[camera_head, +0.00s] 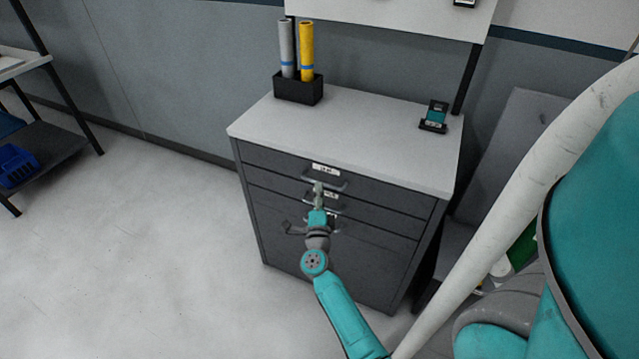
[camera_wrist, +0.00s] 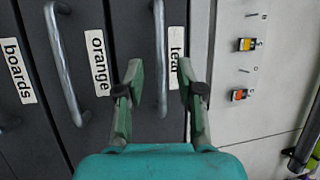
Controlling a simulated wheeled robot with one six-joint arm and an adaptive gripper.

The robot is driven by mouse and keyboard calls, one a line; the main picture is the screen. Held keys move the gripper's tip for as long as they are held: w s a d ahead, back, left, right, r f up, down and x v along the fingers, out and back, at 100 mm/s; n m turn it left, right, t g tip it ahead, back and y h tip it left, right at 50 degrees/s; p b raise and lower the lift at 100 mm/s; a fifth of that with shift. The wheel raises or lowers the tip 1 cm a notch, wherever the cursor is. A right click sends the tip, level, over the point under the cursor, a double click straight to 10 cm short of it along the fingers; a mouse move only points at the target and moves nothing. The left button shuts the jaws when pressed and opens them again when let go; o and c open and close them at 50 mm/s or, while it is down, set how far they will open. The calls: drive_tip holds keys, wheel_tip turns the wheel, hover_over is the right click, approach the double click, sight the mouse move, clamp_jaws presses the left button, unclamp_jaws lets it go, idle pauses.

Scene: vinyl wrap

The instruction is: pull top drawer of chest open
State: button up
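The grey chest (camera_head: 335,250) stands against the wall under a pale worktop. Its top drawer (camera_head: 270,162) looks flush with the front, so shut. The top drawer's bar handle (camera_head: 338,187) is partly covered by my gripper (camera_head: 318,187). In the wrist view, my gripper (camera_wrist: 160,78) is open, with one green finger on each side of the top drawer's handle (camera_wrist: 160,40). Gaps show between the handle and both fingers. The label beside this handle, partly hidden by a finger, reads "teal" (camera_wrist: 177,52). The drawer beside it has an "orange" label (camera_wrist: 99,62) and its own handle (camera_wrist: 62,62).
A black holder (camera_head: 298,90) with a grey and a yellow roll stands on the worktop (camera_head: 375,135), left of a small black-and-teal device (camera_head: 435,116). A shelf with a blue basket (camera_head: 18,165) stands far left. The floor (camera_head: 130,250) left of the chest is clear.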

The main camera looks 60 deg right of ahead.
drive_tip(key=shift+x, duration=2.05)
clamp_jaws()
